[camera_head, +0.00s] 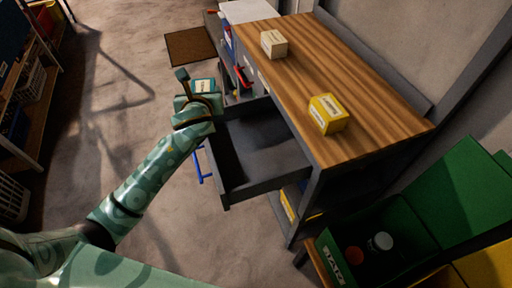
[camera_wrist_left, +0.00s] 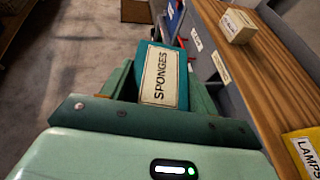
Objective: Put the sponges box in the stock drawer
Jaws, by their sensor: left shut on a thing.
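The teal sponges box (camera_head: 204,84), with a pale label reading SPONGES, is held in my left gripper (camera_head: 199,93). In the left wrist view the sponges box (camera_wrist_left: 162,76) sits between the fingers, label toward the camera. An open grey drawer (camera_head: 232,193) juts out of the workbench, and its inside looks empty. My left gripper is beyond the drawer's far left corner, to the side of the opening rather than over it. I cannot read a label on this drawer. My right gripper is not in view.
On the wooden worktop (camera_head: 345,95) stand a cream box (camera_head: 273,44) and a yellow LAMPS box (camera_head: 327,114). Red and blue items show by the bench front beyond the drawer. A green crate (camera_head: 340,262) is at lower right. Floor left of the drawer is mostly clear.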

